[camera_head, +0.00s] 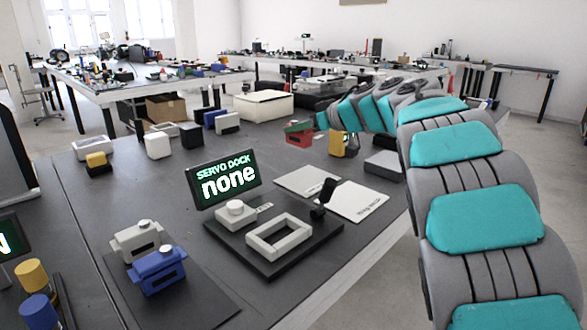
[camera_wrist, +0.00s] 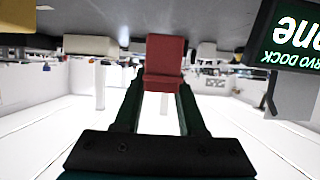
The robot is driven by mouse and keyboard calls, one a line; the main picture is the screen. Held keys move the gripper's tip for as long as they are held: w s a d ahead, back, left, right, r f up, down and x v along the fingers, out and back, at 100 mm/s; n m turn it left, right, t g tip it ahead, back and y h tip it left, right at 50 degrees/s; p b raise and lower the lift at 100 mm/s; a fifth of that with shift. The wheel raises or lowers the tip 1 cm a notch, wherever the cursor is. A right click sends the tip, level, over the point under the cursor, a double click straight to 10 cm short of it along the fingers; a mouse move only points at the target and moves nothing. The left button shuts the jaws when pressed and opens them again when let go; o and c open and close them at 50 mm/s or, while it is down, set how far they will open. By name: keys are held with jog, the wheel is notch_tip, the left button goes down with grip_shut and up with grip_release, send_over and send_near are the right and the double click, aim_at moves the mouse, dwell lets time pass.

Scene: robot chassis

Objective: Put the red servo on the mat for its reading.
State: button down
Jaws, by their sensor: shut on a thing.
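My gripper (camera_wrist: 162,84) is shut on the red servo (camera_wrist: 165,55), which shows between the two dark fingers in the wrist view. In the head view the red servo (camera_head: 298,134) is beyond the dock, at the end of my teal and grey arm; whether it touches the table cannot be told. A dark flat mat (camera_head: 205,310) at the front left bears a pale grey servo (camera_head: 137,240) and a blue servo (camera_head: 157,268). Right of it, a dark dock base (camera_head: 268,268) bears a white open frame (camera_head: 279,239). Its screen (camera_head: 224,180) reads "SERVO DOCK none".
Two pale sheets (camera_head: 352,203) lie behind the dock, with a black upright piece (camera_head: 323,198) in front. A yellow-topped block (camera_head: 97,163), white blocks and a yellow part (camera_head: 338,145) stand farther back. Another screen (camera_head: 8,240) and capped cylinders (camera_head: 33,275) stand at the left.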

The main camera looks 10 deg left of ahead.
aim_at(300, 145)
notch_tip(300, 145, down, 5)
jog(key=shift+d+r+b, duration=0.1)
jog(key=shift+b, duration=0.45)
jog(key=shift+f+b, duration=0.5)
jog(key=shift+f, duration=1.5)
jog(key=shift+s, duration=0.1)
jog(key=shift+c, duration=2.4)
grip_release()
jog(key=v, duration=1.2)
jog(key=shift+p, duration=0.4)
